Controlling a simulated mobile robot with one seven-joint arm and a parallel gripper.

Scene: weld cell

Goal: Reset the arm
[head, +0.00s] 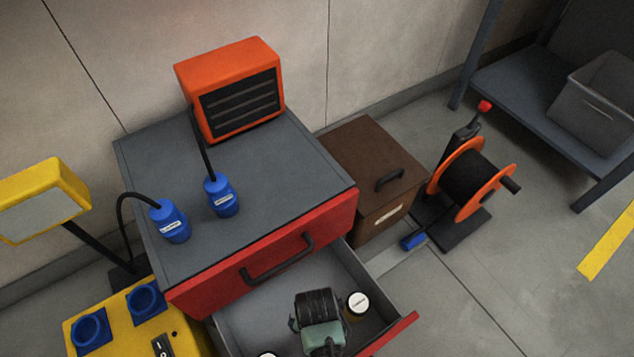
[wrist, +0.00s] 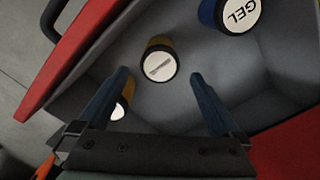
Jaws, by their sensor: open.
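My gripper (wrist: 159,78) is open in the wrist view, with its two dark blue fingers apart and nothing held between them. It points down into the open drawer (wrist: 55,62). A yellow-brown jar with a white lid (wrist: 159,66) lies past the fingertips, between them in the picture; I cannot tell whether they touch. In the head view my gripper (head: 316,303) shows from above over the drawer (head: 255,327), and its fingertips are hidden.
A blue jar lidded "GEL" (wrist: 237,12) and another white-lidded jar (wrist: 118,111) are in the drawer. The red-fronted cabinet (head: 140,165) carries an orange heater-like box (head: 228,85) and two blue plugs (head: 221,196) with cables. A brown box (head: 365,160) and cable reel (head: 468,185) stand right.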

